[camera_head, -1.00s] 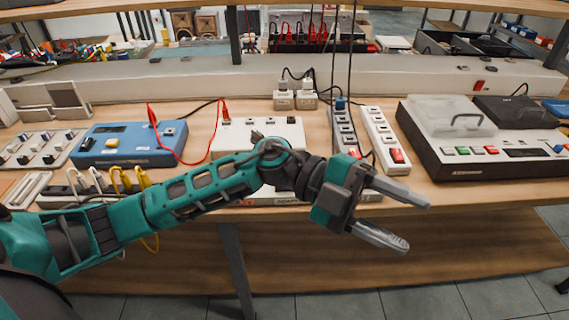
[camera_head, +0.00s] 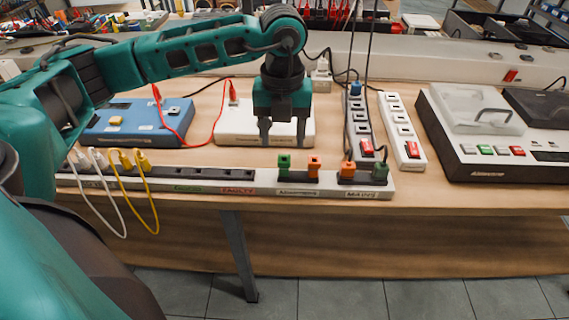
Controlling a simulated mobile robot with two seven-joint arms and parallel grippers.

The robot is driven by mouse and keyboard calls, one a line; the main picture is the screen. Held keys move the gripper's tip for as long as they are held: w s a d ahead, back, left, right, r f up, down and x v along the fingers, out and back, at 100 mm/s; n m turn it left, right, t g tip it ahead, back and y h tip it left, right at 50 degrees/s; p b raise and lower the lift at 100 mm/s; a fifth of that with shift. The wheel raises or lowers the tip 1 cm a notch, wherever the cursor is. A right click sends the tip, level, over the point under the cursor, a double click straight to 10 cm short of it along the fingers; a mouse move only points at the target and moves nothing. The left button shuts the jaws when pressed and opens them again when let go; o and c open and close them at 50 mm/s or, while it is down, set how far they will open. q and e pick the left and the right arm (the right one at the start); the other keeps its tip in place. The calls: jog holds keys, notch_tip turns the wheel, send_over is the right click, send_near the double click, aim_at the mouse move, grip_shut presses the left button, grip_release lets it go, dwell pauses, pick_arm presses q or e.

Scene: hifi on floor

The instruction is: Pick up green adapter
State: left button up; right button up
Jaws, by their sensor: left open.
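A bright green adapter (camera_head: 284,165) stands upright in the long grey power strip (camera_head: 235,189) along the front edge of the bench. An orange adapter (camera_head: 314,166) stands just to its right. Farther right on the same strip are another orange adapter (camera_head: 347,169) and a darker green adapter (camera_head: 380,172). My left gripper (camera_head: 283,142) points down with its two fingers apart and nothing between them. Its fingertips appear just above the bright green adapter in the picture; the exact gap is unclear. My right gripper is out of view.
White and yellow cables (camera_head: 125,185) hang from the strip's left end. Behind stand a blue box (camera_head: 140,115) with red leads and a white box (camera_head: 235,125) behind the gripper. Two upright power strips (camera_head: 402,128) and a grey device (camera_head: 495,165) are to the right.

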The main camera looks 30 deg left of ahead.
aim_at(284, 159)
pick_arm(q)
jog(key=shift+f, duration=0.95)
jog(key=f, duration=0.4)
jog(key=shift+s+d+f, duration=0.1)
jog(key=shift+s+d, duration=0.15)
jog(key=shift+d, duration=0.1)
jog(key=shift+f, duration=0.6)
jog(key=shift+c, duration=0.3)
jog(key=c, duration=0.9)
